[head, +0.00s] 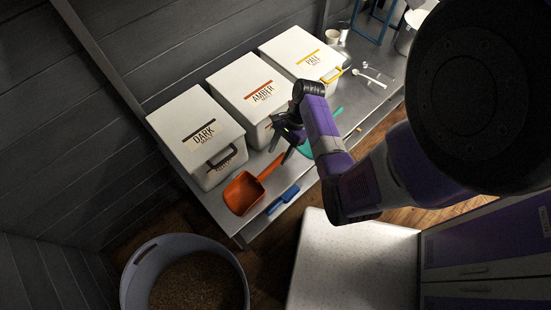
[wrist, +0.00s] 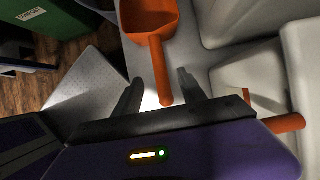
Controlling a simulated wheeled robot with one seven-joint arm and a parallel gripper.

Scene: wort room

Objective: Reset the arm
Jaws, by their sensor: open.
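My gripper (head: 281,146) is in front of the amber bin (head: 247,84), above the steel bench (head: 222,215). Its two fingers are apart in the wrist view (wrist: 160,80). An orange scoop (head: 243,195) lies on the bench to the lower left of my gripper, with its handle pointing toward it. In the wrist view the scoop's handle (wrist: 158,68) shows between the fingers, and its bowl (wrist: 150,14) lies beyond them. No contact shows, and I cannot tell how far the handle is from the fingers.
The dark bin (head: 197,133) and pale bin (head: 302,54) flank the amber bin along the wall. A blue-handled item (head: 283,200) and a partly hidden teal item (head: 306,148) are on the bench. A grey-blue tub of grain (head: 131,283) and a white-topped surface (head: 345,262) stand in front.

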